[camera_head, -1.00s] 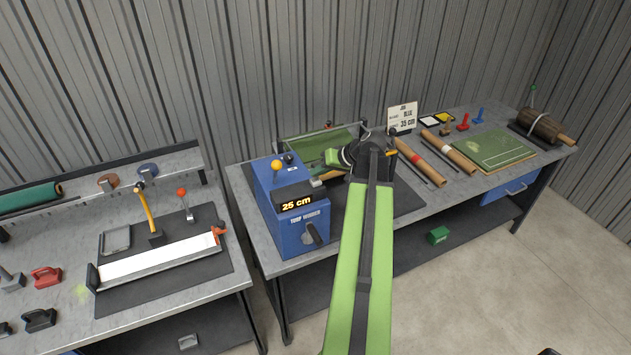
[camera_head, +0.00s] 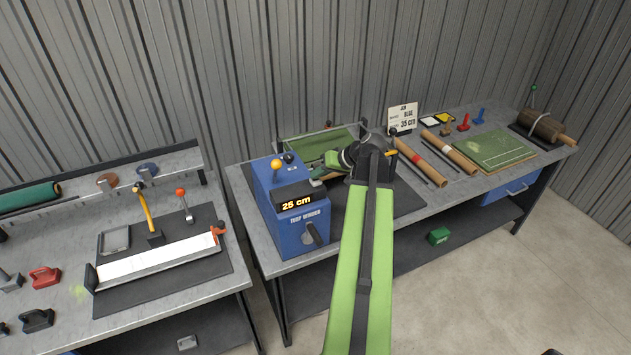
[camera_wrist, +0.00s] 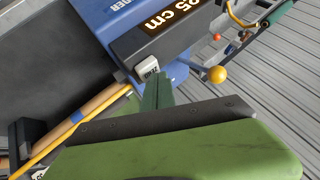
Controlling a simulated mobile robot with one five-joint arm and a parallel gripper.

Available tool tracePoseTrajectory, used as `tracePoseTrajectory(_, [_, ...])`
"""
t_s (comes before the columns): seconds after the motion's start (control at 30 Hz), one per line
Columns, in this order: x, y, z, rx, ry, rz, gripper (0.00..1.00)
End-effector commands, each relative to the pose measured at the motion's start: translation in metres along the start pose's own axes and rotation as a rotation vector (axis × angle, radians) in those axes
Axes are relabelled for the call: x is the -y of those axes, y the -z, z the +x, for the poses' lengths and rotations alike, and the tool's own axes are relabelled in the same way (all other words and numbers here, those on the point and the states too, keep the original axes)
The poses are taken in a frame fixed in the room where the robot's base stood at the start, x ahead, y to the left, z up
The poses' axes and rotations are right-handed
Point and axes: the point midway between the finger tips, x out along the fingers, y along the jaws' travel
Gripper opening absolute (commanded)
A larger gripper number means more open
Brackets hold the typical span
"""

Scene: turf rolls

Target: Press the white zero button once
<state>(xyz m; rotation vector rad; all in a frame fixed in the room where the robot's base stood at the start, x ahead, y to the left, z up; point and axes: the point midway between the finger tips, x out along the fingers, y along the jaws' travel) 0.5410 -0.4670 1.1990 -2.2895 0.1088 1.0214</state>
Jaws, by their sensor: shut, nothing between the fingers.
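The white zero button (camera_wrist: 148,67) sits on the dark display housing of the blue turf winder (camera_head: 298,238), beside the "25 cm" display (camera_head: 298,204). My gripper (camera_wrist: 158,84) is shut and empty, its fingertips close to the button in the wrist view. I cannot tell whether they touch it. In the head view my gripper (camera_head: 318,172) is at the winder's right side, and the button is too small to make out there.
A yellow-knobbed lever (camera_head: 277,165) stands on the winder. Wrapped rolls (camera_head: 450,152), a green turf board (camera_head: 495,149) and a job card (camera_head: 402,118) reading 35 cm are to the right. A second bench (camera_head: 180,325) stands at the left.

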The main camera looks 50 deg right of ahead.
Motion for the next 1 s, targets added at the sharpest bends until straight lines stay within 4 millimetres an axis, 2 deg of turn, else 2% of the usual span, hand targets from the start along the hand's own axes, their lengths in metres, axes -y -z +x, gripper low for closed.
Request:
tracePoseTrajectory(0.57, [-0.0041, -0.0040, 0.0052, 0.000, 0.000, 0.000, 0.00])
tracePoseTrajectory(1.0, [-0.0006, -0.0002, -0.0002, 0.000, -0.001, 0.000, 0.00])
